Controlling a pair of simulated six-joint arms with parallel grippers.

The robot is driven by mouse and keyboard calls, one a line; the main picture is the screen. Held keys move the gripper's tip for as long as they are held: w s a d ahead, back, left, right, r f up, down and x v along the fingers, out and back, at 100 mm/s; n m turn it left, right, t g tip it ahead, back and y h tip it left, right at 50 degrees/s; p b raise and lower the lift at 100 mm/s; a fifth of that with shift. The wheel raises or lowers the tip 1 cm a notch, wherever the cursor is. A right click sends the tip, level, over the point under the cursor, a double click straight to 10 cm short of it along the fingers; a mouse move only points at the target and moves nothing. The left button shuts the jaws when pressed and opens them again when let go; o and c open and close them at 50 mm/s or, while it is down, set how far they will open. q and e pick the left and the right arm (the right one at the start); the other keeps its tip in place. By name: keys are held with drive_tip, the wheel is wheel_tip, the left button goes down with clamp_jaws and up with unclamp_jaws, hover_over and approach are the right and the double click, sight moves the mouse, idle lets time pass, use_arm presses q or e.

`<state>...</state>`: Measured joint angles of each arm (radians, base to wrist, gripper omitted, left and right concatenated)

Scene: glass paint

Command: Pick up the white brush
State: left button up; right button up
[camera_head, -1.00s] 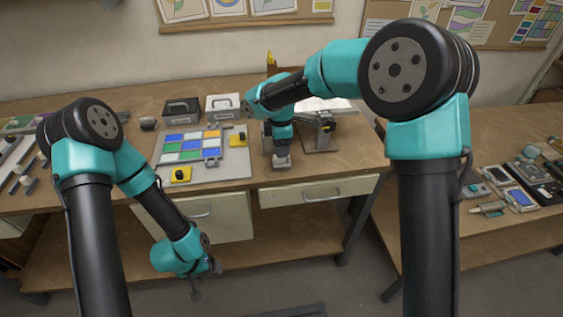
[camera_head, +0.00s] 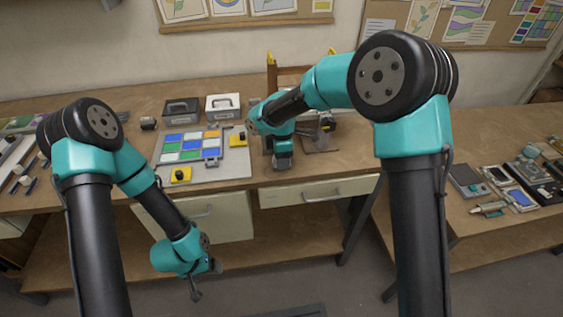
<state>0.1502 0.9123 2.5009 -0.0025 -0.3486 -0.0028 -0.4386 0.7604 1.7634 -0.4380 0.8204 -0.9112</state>
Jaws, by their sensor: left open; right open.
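I cannot pick out a white brush for certain. Small rollers or brushes with pale heads (camera_head: 26,183) lie at the far left of the table. My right gripper (camera_head: 284,166) is open, low over the table right of the colored glass panel (camera_head: 190,145); its fingers are small and partly hidden by my arm. My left gripper (camera_head: 198,288) is open and hangs in front of the table, below the tabletop, away from the objects.
A black box (camera_head: 181,111) and a white box (camera_head: 222,106) stand behind the panel. A yellow block with a black knob (camera_head: 180,175) is at its front. A grey stand (camera_head: 320,138) is right of my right gripper. The right-hand table (camera_head: 510,235) holds several tools and trays.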

drive_tip(key=c, duration=1)
drive_tip(key=shift+r, duration=1.4)
drive_tip(key=s, duration=0.5)
drive_tip(key=s+r, duration=0.1)
drive_tip(key=s, duration=0.4)
drive_tip(key=s+r, duration=0.1)
drive_tip(key=s, duration=0.5)
drive_tip(key=shift+a+r, duration=0.1)
drive_tip(key=shift+a, duration=0.3)
